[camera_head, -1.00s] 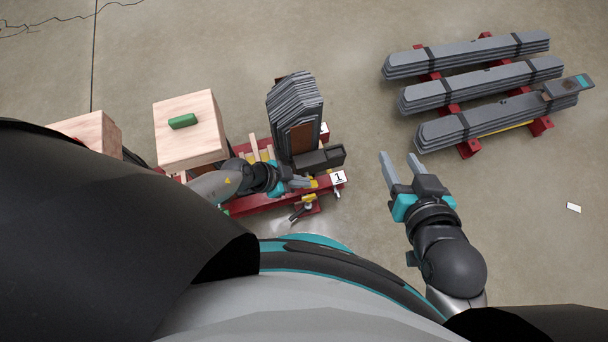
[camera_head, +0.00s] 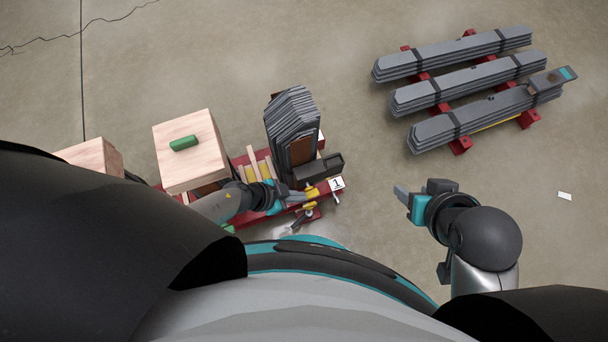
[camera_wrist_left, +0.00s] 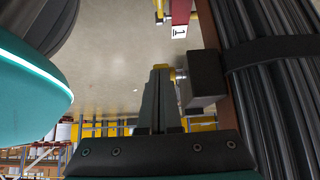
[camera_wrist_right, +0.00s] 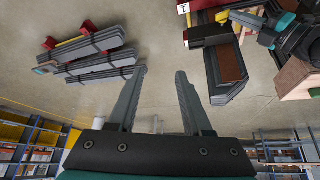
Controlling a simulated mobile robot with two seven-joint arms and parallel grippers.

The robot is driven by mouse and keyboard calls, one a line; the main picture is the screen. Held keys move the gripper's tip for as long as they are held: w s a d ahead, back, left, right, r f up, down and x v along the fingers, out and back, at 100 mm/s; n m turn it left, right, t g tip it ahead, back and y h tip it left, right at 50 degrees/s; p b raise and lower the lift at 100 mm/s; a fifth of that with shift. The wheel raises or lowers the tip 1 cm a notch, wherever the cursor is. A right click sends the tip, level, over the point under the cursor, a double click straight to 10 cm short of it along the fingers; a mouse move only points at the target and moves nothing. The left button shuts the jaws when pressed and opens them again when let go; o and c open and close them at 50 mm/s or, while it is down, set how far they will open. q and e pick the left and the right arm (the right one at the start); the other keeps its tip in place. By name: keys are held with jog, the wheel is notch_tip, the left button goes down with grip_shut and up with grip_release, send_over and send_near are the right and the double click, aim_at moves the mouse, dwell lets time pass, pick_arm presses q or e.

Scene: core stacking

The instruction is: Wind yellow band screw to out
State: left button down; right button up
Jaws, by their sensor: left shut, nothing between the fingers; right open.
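A small yellow part (camera_head: 312,191) sits at the right end of the red stand, beside the white label "1" (camera_head: 337,184). A second yellow piece with a dark handle (camera_head: 300,221) is just below it. I cannot tell for sure which is the band screw. My left gripper (camera_head: 304,197) is shut and empty, with its tips at the yellow part. In the left wrist view its fingertips (camera_wrist_left: 162,70) are close beside a small silver and yellow piece (camera_wrist_left: 180,74) on a black block (camera_wrist_left: 205,78); contact is unclear. My right gripper (camera_head: 402,192) is open and empty; its spread fingers show in the right wrist view (camera_wrist_right: 161,72).
The dark grey core stack (camera_head: 291,122) stands on the red stand (camera_head: 266,218), by the black block. Wooden blocks (camera_head: 190,160) are to its left, one bearing a green piece (camera_head: 184,143). Strapped grey stacks (camera_head: 470,95) lie at the upper right. The floor between is clear.

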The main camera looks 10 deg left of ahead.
pick_arm(q)
jog(key=shift+s+a+f+t+h+b, duration=0.1)
jog(key=shift+f+t+h+b, duration=0.45)
jog(key=shift+f+b, duration=0.7)
jog(key=shift+s+a+f+t+h+b, duration=0.1)
jog(key=shift+f+t+h+b, duration=0.45)
jog(key=shift+b, duration=1.2)
pick_arm(e)
jog(key=w+a+r+t+y, duration=0.2)
jog(key=a+t+y, duration=0.3)
jog(key=a+t, duration=0.4)
jog(key=shift+w+a+r+t, duration=0.4)
jog(key=shift+w+t, duration=0.2)
jog(key=shift+w, duration=0.1)
pick_arm(q)
jog(key=shift+f, duration=0.15)
jog(key=shift+w, duration=0.1)
pick_arm(e)
jog(key=shift+r, duration=0.1)
